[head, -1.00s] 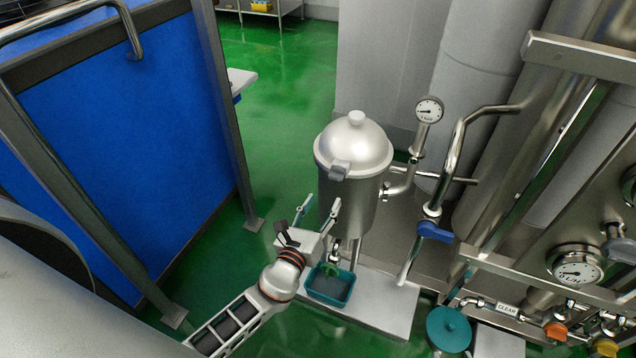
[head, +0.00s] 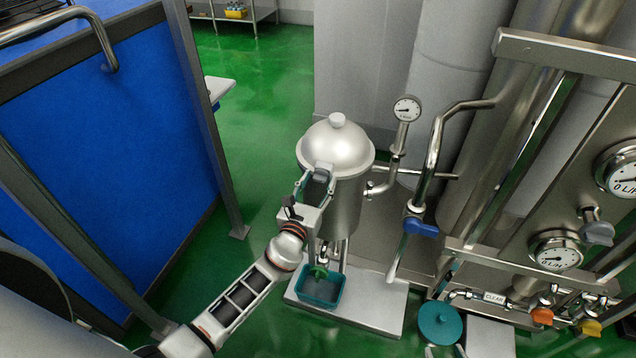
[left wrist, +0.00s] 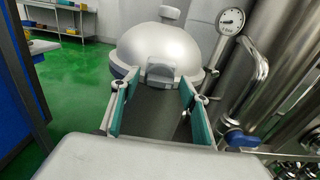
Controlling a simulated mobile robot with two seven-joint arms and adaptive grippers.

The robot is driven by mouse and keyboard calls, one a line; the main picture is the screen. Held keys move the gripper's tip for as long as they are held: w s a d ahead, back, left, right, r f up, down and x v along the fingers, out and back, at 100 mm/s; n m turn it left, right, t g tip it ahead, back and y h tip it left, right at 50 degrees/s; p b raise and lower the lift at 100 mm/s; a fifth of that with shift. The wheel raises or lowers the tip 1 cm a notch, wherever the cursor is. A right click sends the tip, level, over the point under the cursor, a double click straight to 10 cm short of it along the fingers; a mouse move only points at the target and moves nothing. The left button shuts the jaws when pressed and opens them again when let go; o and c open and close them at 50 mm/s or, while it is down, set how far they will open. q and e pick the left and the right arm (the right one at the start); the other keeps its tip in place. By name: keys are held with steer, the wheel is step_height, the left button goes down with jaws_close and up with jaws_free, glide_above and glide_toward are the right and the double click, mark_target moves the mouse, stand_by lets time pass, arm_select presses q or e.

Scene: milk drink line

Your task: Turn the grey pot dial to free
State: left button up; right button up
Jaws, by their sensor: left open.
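The steel pot (head: 345,200) with a domed lid stands on a white platform. A small grey block, seemingly the pot dial (left wrist: 161,74), sits at the front of the lid rim; it also shows in the head view (head: 322,168). Its markings and setting are not readable. My left gripper (head: 317,183) is at the pot's front, just below the dial. In the left wrist view its teal-padded fingers (left wrist: 159,88) are spread open, one to each side of the dial, with nothing held. I cannot tell whether they touch it.
A teal tray (head: 320,304) lies under the pot. A gauge (head: 407,109) and a pipe with a blue-handled valve (head: 421,227) stand to the right. A panel with dials and coloured valves (head: 541,316) is further right. A blue partition (head: 110,150) bounds the left.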

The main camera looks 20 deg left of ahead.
arm_select(q)
steer(key=shift+c, duration=0.5)
steer(key=c, duration=0.9)
steer(key=shift+c, duration=0.2)
steer(key=n+b, duration=0.4)
steer(key=n, duration=0.5)
steer(key=shift+f+b, duration=0.1)
steer(key=shift+b, duration=0.25)
steer(key=n+b, duration=0.1)
steer(key=n, duration=0.3)
steer(key=shift+n, duration=0.3)
steer(key=shift+a+n, duration=0.1)
steer(key=shift+n, duration=2.1)
